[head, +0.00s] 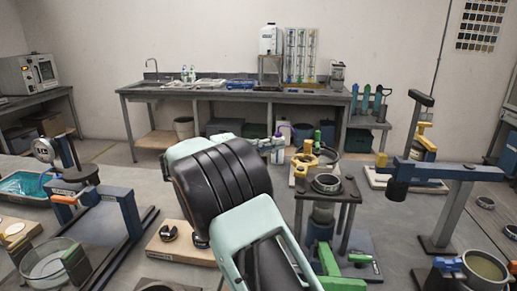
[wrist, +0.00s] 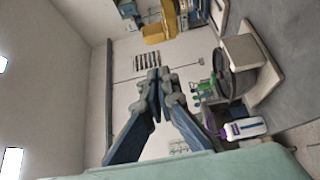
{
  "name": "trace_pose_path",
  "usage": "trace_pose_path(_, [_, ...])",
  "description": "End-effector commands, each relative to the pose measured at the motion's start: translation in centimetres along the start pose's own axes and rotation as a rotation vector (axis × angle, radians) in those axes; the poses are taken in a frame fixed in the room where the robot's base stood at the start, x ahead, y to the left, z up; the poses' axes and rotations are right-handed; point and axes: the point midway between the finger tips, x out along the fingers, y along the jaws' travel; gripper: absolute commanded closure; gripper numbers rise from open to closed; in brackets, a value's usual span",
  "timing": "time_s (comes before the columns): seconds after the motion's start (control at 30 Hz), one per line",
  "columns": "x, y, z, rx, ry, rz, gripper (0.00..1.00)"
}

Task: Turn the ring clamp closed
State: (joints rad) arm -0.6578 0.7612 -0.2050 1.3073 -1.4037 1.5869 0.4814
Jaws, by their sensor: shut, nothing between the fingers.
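A metal ring (head: 327,183), which may be the ring clamp, sits on a small dark stand (head: 345,197) right of my arm in the head view. A short dark piece shows at its right side. I cannot tell for sure how far it is turned. In the wrist view my gripper (wrist: 158,78) is shut and empty, its blue fingers meeting at the tips in free air. A dark round part (wrist: 238,75) on a pale base (wrist: 268,85) lies to its right, apart from the fingers.
A yellow fixture (head: 305,158) stands just behind the ring stand. A blue-armed stand (head: 440,172) is at the right, with a bowl (head: 485,268) in front. A blue frame (head: 130,210) stands at the left. A purple-capped bottle (wrist: 245,128) shows in the wrist view.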

Motion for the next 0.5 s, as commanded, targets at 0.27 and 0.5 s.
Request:
trace_pose_path(0.27, [3.1,0.0,2.1,0.0,-0.001,0.0,1.0])
trace_pose_path(0.5, [3.8,0.0,2.8,0.0,0.001,-0.001,1.0])
